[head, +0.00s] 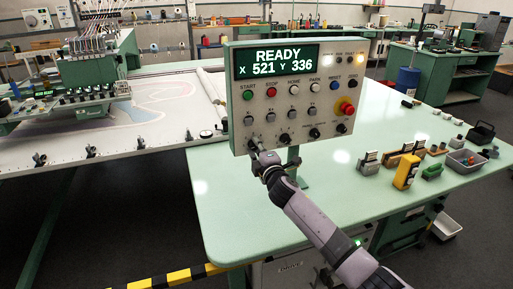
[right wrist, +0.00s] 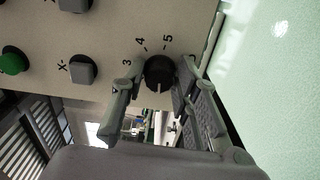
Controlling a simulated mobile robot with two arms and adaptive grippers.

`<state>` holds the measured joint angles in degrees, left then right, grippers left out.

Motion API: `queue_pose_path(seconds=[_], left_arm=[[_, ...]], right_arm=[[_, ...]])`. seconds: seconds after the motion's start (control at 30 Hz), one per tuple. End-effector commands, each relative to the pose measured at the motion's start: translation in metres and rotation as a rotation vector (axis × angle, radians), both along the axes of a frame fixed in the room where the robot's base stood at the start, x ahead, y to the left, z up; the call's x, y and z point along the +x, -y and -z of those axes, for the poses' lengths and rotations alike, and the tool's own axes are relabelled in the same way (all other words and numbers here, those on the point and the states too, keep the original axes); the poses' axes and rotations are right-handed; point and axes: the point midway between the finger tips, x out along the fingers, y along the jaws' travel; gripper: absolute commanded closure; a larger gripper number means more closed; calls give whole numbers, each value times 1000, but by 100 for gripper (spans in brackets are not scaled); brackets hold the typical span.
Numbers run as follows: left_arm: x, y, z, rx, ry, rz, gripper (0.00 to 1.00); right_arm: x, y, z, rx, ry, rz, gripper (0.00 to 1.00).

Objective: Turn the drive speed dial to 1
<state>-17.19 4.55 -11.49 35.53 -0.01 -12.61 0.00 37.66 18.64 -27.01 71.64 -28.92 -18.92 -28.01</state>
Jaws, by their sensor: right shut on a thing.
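The control panel (head: 290,95) stands on the green table, and its display reads READY, X 521 Y 336. The dial under my right gripper (head: 262,158) is the lowest knob in the left column, below the green START button (head: 248,95). In the right wrist view the black dial (right wrist: 160,72) sits between the two fingers of my gripper (right wrist: 160,108), which is shut on it. Figures 3, 4 and 5 show beside the dial. Its white pointer line faces down in that picture; the figure there is hidden. My left gripper is not in view.
More black knobs (head: 285,138) sit to the right in the same row, close to my gripper. A red emergency button (head: 346,108) is at the panel's right. The green table (head: 240,215) carries a yellow device (head: 406,172) and a grey tray (head: 466,163).

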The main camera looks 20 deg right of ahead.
Motion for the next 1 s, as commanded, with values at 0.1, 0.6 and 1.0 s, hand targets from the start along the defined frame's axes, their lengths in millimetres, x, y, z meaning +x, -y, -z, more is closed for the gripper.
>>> queue_pose_path(seconds=[0.1,0.6,1.0], left_arm=[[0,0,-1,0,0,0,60],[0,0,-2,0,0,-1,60],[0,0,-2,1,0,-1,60]], right_arm=[[0,-1,0,-40,1,-1,100],[0,-1,0,-84,2,-1,100],[0,0,0,-82,2,-1,54]])
